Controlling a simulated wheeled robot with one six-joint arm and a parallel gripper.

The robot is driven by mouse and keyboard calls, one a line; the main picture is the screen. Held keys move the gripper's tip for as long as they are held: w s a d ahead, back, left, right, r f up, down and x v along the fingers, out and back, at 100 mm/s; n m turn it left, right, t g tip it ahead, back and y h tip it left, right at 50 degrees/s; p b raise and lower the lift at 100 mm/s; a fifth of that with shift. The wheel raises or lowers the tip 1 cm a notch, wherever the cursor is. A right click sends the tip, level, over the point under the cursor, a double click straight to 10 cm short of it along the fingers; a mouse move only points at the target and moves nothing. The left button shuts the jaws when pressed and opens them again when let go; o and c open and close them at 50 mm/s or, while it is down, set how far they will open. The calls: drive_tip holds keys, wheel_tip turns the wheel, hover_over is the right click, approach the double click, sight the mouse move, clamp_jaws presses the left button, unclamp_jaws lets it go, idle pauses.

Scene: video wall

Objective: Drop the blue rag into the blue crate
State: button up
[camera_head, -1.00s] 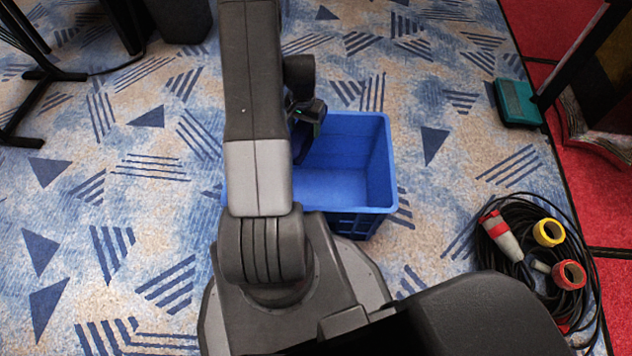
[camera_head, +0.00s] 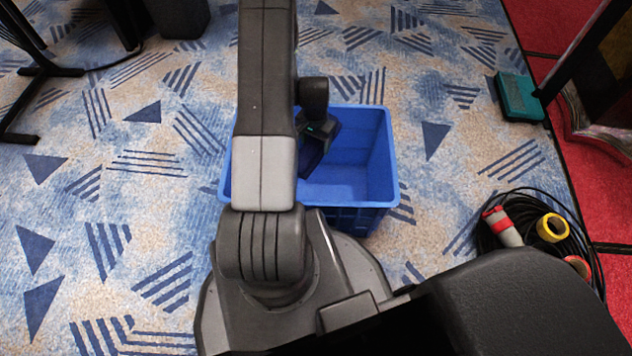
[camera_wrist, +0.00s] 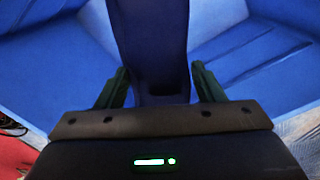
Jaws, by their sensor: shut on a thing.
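The blue crate (camera_head: 380,172) stands on the carpet behind and partly hidden by my arm in the head view. Its open inside faces up, and its blue walls also fill the wrist view (camera_wrist: 262,58). My gripper (camera_wrist: 152,88) is shut on the blue rag (camera_wrist: 152,40), a dark blue cloth that runs from between the fingers to the top of the wrist view. In the head view the rag (camera_head: 311,157) shows as a dark shape beside my arm, over the crate's opening. The rest of the rag is hidden by my arm.
A coil of black cable (camera_head: 497,250) with red and yellow connectors lies at the right. A teal box (camera_head: 517,97) sits by the red carpet edge. Black stand legs (camera_head: 30,100) are at the left. The patterned carpet left of the crate is clear.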

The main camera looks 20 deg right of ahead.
drive_tip(key=o, duration=1.1)
drive_tip(key=shift+r, duration=0.1)
wheel_tip(320, 180, up, 14)
drive_tip(key=p, duration=0.4)
drive_tip(key=shift+f, duration=0.2)
wheel_tip(320, 180, down, 14)
drive_tip(key=b, duration=0.4)
drive_tip(key=shift+r, duration=0.1)
wheel_tip(320, 180, up, 4)
drive_tip(key=shift+r+p, duration=0.1)
drive_tip(key=shift+p, duration=1.1)
